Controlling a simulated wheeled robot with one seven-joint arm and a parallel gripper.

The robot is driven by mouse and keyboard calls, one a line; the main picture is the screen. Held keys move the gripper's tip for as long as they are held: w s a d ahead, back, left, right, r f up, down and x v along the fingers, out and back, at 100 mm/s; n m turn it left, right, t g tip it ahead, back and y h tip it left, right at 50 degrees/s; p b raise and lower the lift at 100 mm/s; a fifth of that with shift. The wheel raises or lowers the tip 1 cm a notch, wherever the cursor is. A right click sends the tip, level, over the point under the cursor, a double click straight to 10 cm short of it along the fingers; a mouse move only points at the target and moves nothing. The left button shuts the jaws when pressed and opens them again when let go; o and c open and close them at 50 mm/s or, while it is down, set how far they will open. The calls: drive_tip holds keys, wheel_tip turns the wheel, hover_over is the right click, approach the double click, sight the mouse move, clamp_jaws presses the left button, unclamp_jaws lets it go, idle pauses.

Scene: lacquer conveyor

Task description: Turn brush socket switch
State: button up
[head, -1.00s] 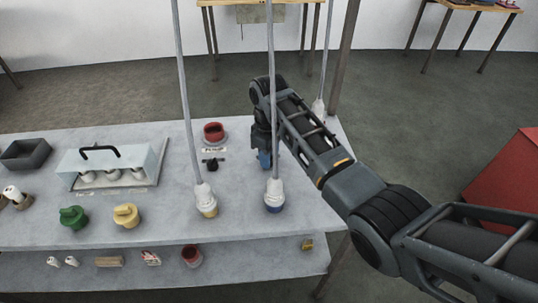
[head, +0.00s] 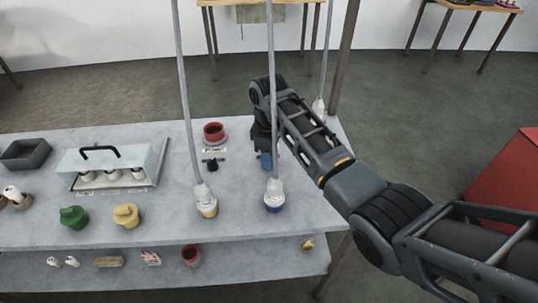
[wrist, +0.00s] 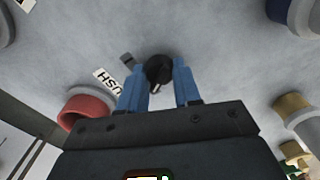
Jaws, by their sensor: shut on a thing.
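The black switch knob (wrist: 158,71) sits between the blue fingers of my gripper (wrist: 160,85) in the wrist view, and the gripper is shut on it. A pale line marks the knob's near side. A white label (wrist: 107,82) ending in "USH" lies left of the fingers, by a red-rimmed socket (wrist: 88,106).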

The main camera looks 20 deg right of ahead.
drive_tip(key=o, duration=1.1)
drive_tip(key=shift+c, duration=0.2)
drive_tip(key=shift+r, duration=0.1)
drive_tip(key=shift+r+b, duration=0.5)
drive_tip(key=shift+r, duration=3.35)
